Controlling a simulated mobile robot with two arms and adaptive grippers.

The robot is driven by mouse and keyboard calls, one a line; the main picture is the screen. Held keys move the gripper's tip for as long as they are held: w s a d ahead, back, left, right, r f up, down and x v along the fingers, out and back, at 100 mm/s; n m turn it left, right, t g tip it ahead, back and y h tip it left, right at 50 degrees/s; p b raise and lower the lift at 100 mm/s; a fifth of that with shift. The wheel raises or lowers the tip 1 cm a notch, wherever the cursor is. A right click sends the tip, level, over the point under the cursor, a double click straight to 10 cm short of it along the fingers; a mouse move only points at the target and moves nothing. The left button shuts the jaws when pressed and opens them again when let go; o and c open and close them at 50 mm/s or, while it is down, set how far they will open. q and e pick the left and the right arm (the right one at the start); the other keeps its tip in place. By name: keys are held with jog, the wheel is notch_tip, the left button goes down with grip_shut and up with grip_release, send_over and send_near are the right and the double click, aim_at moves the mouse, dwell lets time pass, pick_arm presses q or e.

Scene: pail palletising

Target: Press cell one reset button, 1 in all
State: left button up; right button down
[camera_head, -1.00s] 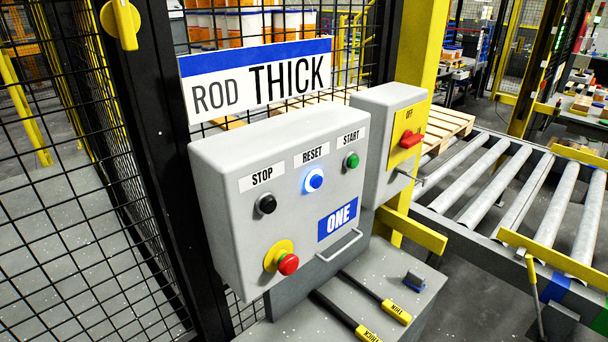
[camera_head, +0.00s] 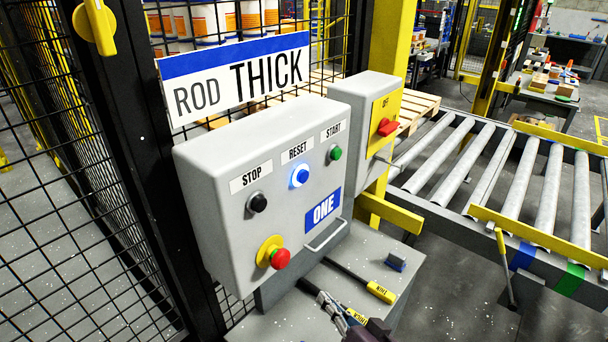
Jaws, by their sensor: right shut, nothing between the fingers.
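The grey control box (camera_head: 215,235) marked ONE is on the black mesh fence. Its blue RESET button (camera_head: 300,176) is lit, between the black STOP button (camera_head: 258,203) and the green START button (camera_head: 336,153). A red emergency button (camera_head: 279,258) on a yellow collar is below. My right gripper (camera_head: 327,302) shows at the bottom edge, shut and empty, in front of the grey ledge and below the box, apart from the RESET button. My left gripper is not in view.
A ROD THICK sign (camera_head: 237,82) is above the box. A grey switch box (camera_head: 352,105) with a red handle stands to its right. A roller conveyor (camera_head: 490,170) is at right.

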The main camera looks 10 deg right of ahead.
notch_tip(320, 180, up, 13)
jog(key=w+m+t+y, duration=0.2)
jog(key=m+t, duration=0.1)
jog(key=t, duration=0.2)
jog(key=m+t, duration=0.6)
send_near(302, 176)
jog(key=s+d+r, duration=0.3)
jog(key=d+r, duration=0.2)
jog(key=d, duration=0.2)
jog(key=shift+w+a+r+p, duration=0.1)
jog(key=shift+w+a+p, duration=0.1)
jog(key=shift+a+p, duration=0.1)
jog(key=w+a, duration=0.5)
jog(key=w, duration=0.2)
jog(key=shift+a, duration=0.25)
jog(key=shift+w, duration=0.1)
jog(key=shift+w+a+b, duration=0.2)
jog(key=shift+a+b, duration=0.05)
jog(key=shift+b, duration=0.05)
